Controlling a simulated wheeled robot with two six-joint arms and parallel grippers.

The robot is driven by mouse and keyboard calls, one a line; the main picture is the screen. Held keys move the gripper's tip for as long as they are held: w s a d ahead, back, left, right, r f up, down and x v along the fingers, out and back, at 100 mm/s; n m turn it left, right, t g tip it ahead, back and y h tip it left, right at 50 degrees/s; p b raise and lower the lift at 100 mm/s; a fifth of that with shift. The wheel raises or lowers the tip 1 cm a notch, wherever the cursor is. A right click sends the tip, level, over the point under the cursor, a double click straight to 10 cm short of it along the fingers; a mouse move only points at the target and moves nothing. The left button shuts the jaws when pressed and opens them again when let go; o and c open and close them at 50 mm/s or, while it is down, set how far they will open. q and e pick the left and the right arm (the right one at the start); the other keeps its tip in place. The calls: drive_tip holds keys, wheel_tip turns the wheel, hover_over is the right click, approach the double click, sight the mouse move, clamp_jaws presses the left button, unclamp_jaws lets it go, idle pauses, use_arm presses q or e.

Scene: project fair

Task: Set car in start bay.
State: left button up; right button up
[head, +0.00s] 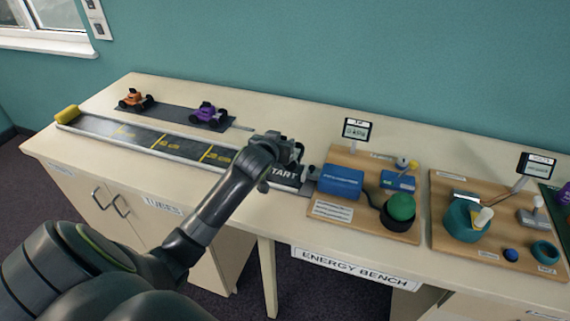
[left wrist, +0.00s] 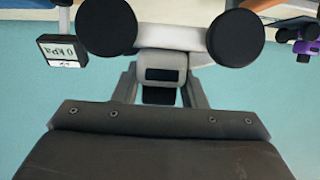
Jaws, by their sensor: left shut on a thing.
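A pale grey car (left wrist: 165,36) with large black wheels is between the fingers of my left gripper (head: 283,150), which is shut on it. The left wrist view shows the car close up, with the gripper (left wrist: 162,82) around its narrow grey middle part. In the head view the gripper is over the right end of the track, and the arm and gripper hide most of the car. The start bay (head: 285,173) is the dark patch lettered START at that end; its left part is hidden. I cannot tell whether the car touches it. My right gripper is not in view.
The railed track (head: 185,146) runs left to a yellow end block (head: 67,115). An orange car (head: 134,99) and a purple car (head: 209,114) stand on a dark mat behind it. A wooden board with a blue box (head: 342,181) and green dome (head: 401,207) is close right.

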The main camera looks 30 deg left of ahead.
use_arm(q)
drive_tip(key=shift+d+f, duration=0.1)
drive_tip(key=shift+f, duration=2.8)
drive_tip(key=shift+f, duration=0.25)
drive_tip(key=shift+s+f, duration=0.2)
drive_tip(key=shift+f, duration=0.25)
drive_tip(key=o, duration=1)
drive_tip(key=shift+w+f, duration=0.1)
drive_tip(key=shift+o, duration=0.2)
drive_tip(key=shift+w+r, duration=0.15)
drive_tip(key=shift+r, duration=0.7)
drive_tip(key=shift+s+d, duration=0.1)
drive_tip(key=shift+s, duration=0.3)
drive_tip(key=v, duration=1.1)
